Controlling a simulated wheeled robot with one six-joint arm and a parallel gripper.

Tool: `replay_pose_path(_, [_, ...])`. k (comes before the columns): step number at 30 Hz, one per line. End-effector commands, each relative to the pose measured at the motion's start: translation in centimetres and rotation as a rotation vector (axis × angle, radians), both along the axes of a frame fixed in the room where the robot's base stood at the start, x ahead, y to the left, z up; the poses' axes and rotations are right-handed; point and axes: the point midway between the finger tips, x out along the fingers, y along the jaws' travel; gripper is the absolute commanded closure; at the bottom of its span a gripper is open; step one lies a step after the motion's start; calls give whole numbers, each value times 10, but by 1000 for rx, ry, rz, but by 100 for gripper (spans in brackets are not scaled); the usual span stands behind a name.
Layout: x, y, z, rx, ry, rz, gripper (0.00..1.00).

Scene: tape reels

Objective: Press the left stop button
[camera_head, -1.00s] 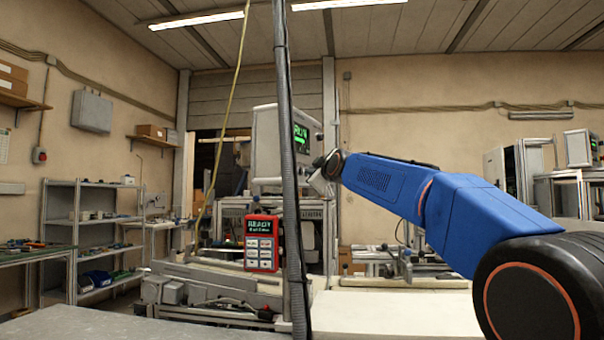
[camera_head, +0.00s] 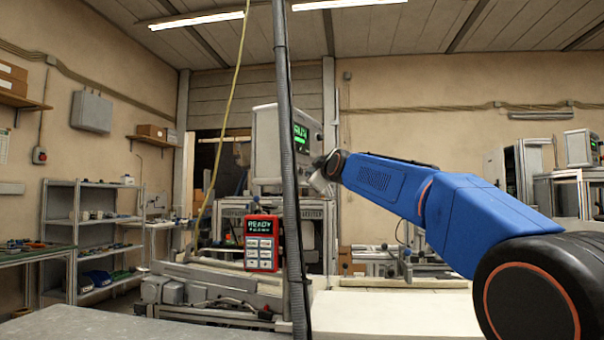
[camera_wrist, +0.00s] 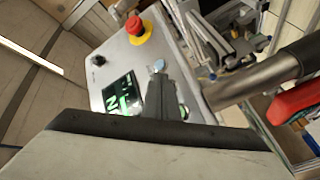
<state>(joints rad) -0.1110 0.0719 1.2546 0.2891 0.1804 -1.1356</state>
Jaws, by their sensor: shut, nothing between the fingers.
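The left stop button is a red mushroom head (camera_wrist: 134,26) on a yellow collar, on the face of a grey control box (camera_wrist: 115,50). In the head view the box (camera_head: 266,150) stands left of centre, its face turned right; I cannot make out the button there. The box face also carries a black knob (camera_wrist: 98,60), a light blue button (camera_wrist: 158,65) and a green-lit screen (camera_wrist: 122,95). My gripper (camera_wrist: 162,82) is shut and empty, in front of the face beside the screen, apart from the red button. Whether it touches the face I cannot tell.
A red handheld panel (camera_head: 262,243) showing READY hangs below the box. A grey hose (camera_head: 290,200) crosses the head view in front. A second machine with a screen (camera_head: 578,148) stands at far right. A metal shelf (camera_head: 90,215) stands at left.

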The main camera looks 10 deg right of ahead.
Motion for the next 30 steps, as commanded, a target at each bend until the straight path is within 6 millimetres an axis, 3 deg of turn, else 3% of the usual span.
replay_pose_path(30, [5,7,0,0,0,0,100])
